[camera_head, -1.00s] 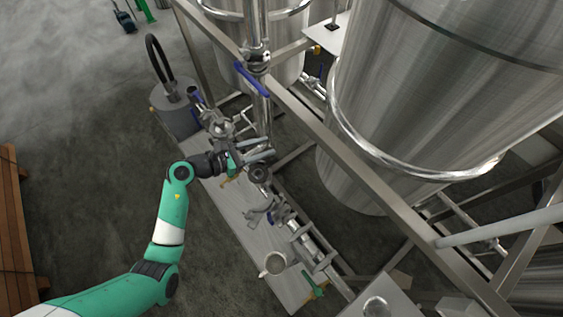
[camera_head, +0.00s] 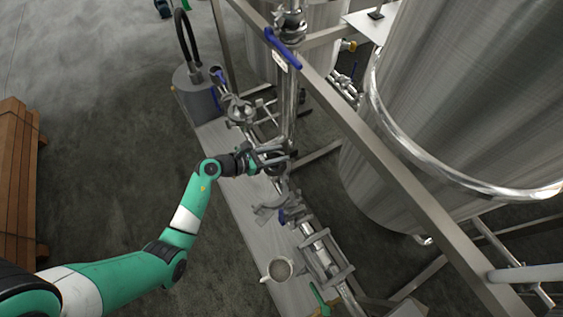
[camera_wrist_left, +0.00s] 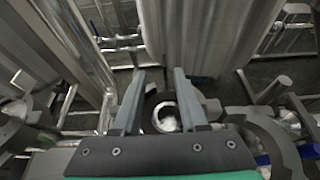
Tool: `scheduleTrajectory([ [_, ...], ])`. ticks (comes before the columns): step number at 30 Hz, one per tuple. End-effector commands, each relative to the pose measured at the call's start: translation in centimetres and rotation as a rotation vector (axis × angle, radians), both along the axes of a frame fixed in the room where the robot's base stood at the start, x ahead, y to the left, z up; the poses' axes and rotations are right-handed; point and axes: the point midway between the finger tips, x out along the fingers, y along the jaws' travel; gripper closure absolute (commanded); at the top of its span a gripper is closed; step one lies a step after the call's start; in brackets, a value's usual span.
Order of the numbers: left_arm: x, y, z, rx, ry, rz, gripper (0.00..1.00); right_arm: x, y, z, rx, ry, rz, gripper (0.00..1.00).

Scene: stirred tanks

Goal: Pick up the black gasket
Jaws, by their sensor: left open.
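My left gripper (camera_head: 284,157) is at the steel pipework above the bench, and its fingers overlap the pipe joint in the head view. In the left wrist view its two grey fingers (camera_wrist_left: 159,76) are apart, with no object clamped between them. A dark ring (camera_wrist_left: 152,103), apparently the black gasket, shows between and beyond the fingers, around a bright round pipe opening. The fingers partly cover its sides. I cannot tell whether they touch it. In the head view the gasket is hidden or too small to make out at the gripper. My right gripper is not in view.
An open grey clamp (camera_head: 268,207) lies beside the pipe; an open clamp also shows right of the fingers (camera_wrist_left: 275,140). A cup (camera_head: 280,269) stands on the grey bench (camera_head: 238,205). A steel frame beam (camera_head: 375,150) and large tank (camera_head: 470,95) bound the right.

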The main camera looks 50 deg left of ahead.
Motion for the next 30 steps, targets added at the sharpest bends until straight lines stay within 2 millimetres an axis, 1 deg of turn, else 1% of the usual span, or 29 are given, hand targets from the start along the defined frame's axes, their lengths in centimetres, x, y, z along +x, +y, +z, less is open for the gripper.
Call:
scheduleTrajectory([
  [2,0.4,-0.3,-0.4,0.001,0.0,-0.001,0.57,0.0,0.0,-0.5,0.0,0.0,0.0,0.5],
  [6,2.4,-1.3,-1.7,0.0,0.0,-0.004,0.57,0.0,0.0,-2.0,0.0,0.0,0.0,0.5],
  [10,4.1,-1.6,-2.2,0.0,-0.001,-0.002,0.57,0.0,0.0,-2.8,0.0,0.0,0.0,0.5],
  [12,4.4,-1.7,-2.2,0.0,0.0,-0.001,0.57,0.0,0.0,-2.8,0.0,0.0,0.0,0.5],
  [17,4.5,-1.6,-2.1,0.0,0.0,0.0,0.57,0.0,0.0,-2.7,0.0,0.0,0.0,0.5],
  [18,4.5,-1.6,-2.1,0.0,0.0,0.0,0.59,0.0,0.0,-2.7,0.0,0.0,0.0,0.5],
  [23,4.4,-1.6,-2.1,0.0,0.0,0.0,0.88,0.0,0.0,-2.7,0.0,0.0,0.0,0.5],
  [24,4.4,-1.6,-2.1,0.0,0.0,0.0,0.95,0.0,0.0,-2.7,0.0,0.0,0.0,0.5],
  [25,4.4,-1.6,-2.1,0.0,0.0,0.0,1.0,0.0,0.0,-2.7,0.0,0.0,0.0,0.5],
  [30,4.4,-1.6,-2.1,0.0,0.0,0.0,1.0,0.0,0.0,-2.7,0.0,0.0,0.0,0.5],
])
